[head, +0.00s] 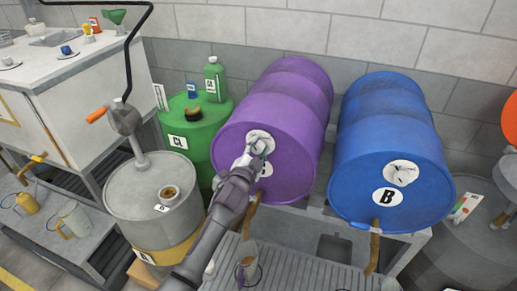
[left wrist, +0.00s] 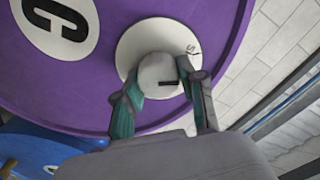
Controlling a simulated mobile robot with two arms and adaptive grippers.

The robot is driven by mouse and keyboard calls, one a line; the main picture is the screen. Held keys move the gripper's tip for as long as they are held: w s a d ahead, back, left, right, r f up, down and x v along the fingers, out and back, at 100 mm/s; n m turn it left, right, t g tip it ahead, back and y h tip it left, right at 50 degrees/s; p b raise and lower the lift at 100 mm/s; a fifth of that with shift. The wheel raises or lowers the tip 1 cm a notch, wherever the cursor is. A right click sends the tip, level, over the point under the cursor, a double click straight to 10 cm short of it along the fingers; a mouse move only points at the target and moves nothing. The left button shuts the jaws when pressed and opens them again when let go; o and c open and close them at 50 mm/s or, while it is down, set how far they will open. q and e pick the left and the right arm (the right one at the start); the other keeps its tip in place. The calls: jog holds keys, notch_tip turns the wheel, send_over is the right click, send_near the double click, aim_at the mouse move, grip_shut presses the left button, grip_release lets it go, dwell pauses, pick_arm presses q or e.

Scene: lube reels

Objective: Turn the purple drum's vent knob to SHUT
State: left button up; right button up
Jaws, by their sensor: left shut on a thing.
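The purple drum (head: 291,100) lies on its side on a stand, its round end facing me. Its vent knob (left wrist: 157,76) is a pale grey disc with a dark mark on its edge. It sits on a white round plate (left wrist: 128,50) that carries small lettering, only partly readable. My left gripper (left wrist: 156,92) is shut on the knob, with one teal finger on each side. In the head view my left gripper (head: 262,150) reaches the drum's face and hides most of the knob. My right gripper is not in view.
A blue drum (head: 388,150) marked B lies to the right with its own white plate (head: 401,173). A green drum (head: 191,127) and a grey drum with a crank pump (head: 150,190) stand to the left. A taps' drip grating (head: 300,252) lies below.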

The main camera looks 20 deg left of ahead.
pick_arm(q)
jog(key=shift+n, duration=1.6)
jog(key=o, duration=1.1)
jog(key=shift+o, duration=0.2)
jog(key=shift+a, duration=0.1)
jog(key=s, duration=1.2)
jog(key=shift+a, duration=0.2)
